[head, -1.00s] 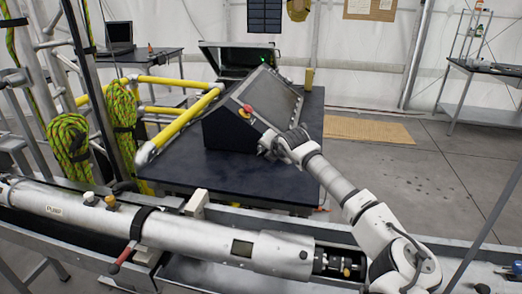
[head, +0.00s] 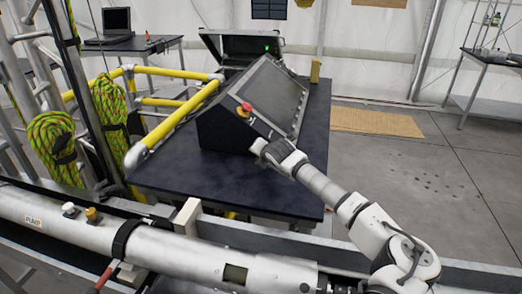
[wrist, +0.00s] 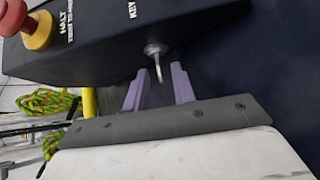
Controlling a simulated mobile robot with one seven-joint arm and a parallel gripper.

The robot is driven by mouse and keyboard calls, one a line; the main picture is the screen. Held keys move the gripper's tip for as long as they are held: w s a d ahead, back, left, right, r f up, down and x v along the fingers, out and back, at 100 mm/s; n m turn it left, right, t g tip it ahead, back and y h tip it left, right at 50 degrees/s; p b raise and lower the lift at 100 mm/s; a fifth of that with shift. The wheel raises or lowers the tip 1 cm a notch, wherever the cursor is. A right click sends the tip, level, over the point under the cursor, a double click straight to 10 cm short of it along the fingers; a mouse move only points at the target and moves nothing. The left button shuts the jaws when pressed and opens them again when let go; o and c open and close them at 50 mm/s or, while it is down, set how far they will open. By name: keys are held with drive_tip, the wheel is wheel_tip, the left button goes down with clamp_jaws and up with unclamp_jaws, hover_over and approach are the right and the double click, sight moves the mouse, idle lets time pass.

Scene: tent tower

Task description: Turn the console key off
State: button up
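The dark console (head: 225,128) stands on a dark table, with a red and yellow HALT knob (head: 244,109) on its near side. In the wrist view the console face (wrist: 105,45) shows the label KEY above a small silver key (wrist: 157,60) that sticks out. The HALT knob also shows at the top left of the wrist view (wrist: 38,30). My gripper (wrist: 159,70) is open, with its two purple fingers on either side of the key and visible gaps to it. In the head view my gripper (head: 260,152) is by the console's near side, its fingers and the key hidden.
A yellow railing (head: 175,125) runs left of the console. A grey pump tube (head: 160,245) crosses the foreground. The tabletop (head: 185,175) is bare in front of the console. A green and orange rope coil (head: 52,148) hangs at the left.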

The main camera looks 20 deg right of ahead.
drive_tip(key=shift+w+f, duration=0.2)
drive_tip(key=shift+w, duration=0.05)
drive_tip(key=shift+c, duration=0.5)
clamp_jaws()
drive_tip(key=shift+a+b, duration=0.1)
drive_tip(key=shift+b, duration=0.4)
drive_tip(key=shift+f+b, duration=0.1)
drive_tip(key=shift+b, duration=0.35)
drive_tip(key=g+h+b, duration=0.1)
drive_tip(key=b, duration=0.1)
drive_tip(key=n+h+b, duration=0.1)
drive_tip(key=b, duration=0.2)
drive_tip(key=shift+w+a+n+g, duration=0.2)
drive_tip(key=shift+a+n+g, duration=0.1)
drive_tip(key=shift+g, duration=0.1)
drive_tip(key=g+h+b, duration=0.1)
drive_tip(key=b, duration=0.2)
drive_tip(key=n+g+h+b, duration=0.1)
drive_tip(key=b, duration=0.2)
drive_tip(key=shift+w+a+r+n, duration=0.2)
drive_tip(key=shift+r+n, duration=0.1)
drive_tip(key=shift+r, duration=0.1)
drive_tip(key=shift+h, duration=0.3)
drive_tip(key=shift+r, duration=0.1)
